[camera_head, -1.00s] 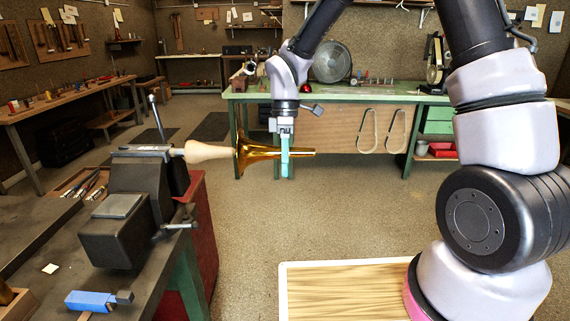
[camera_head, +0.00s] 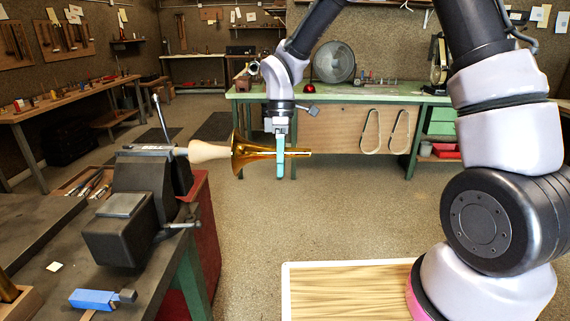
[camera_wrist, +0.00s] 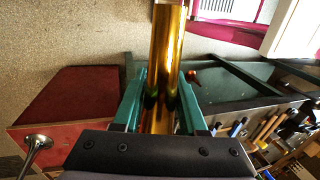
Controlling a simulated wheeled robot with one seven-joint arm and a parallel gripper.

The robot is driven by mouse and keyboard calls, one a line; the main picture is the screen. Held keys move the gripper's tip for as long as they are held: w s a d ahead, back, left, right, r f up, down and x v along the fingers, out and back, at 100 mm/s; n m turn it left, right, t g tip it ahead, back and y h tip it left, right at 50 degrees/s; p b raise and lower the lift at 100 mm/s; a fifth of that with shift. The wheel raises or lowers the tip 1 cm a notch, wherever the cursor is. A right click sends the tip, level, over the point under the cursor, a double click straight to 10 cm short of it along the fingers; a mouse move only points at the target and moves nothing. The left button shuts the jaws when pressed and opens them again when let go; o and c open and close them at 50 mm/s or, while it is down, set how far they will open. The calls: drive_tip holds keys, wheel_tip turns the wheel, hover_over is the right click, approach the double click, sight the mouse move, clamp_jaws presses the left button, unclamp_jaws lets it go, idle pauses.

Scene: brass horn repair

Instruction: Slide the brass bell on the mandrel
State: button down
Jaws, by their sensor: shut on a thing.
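The brass bell (camera_head: 258,151) is held level, its wide flare to the left and its narrow tube to the right. My gripper (camera_head: 280,165) points down with teal fingers shut on the tube. In the wrist view the gold tube (camera_wrist: 166,50) runs between the two fingers (camera_wrist: 160,100). The pale wooden mandrel (camera_head: 207,152) sticks out level from the vise (camera_head: 140,205) and points right. Its visible part runs up to the flare, in line with the bell. Its tip is hidden by the flare, so how deep it sits inside cannot be seen.
The vise stands on a dark bench (camera_head: 40,250) at left with a blue-handled tool (camera_head: 92,299) and a tray of hand tools. A red cabinet (camera_head: 207,230) is below. A green workbench stands behind. The floor right of the bell is clear.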

drive_tip(key=shift+a, duration=1.05)
drive_tip(key=shift+a, duration=0.15)
idle(0.5)
drive_tip(key=shift+w+a, duration=0.2)
drive_tip(key=shift+a, duration=4.65)
drive_tip(key=shift+c, duration=1.9)
unclamp_jaws()
drive_tip(key=shift+r, duration=0.15)
drive_tip(key=v, duration=1)
drive_tip(key=shift+r, duration=0.3)
drive_tip(key=shift+w, duration=0.15)
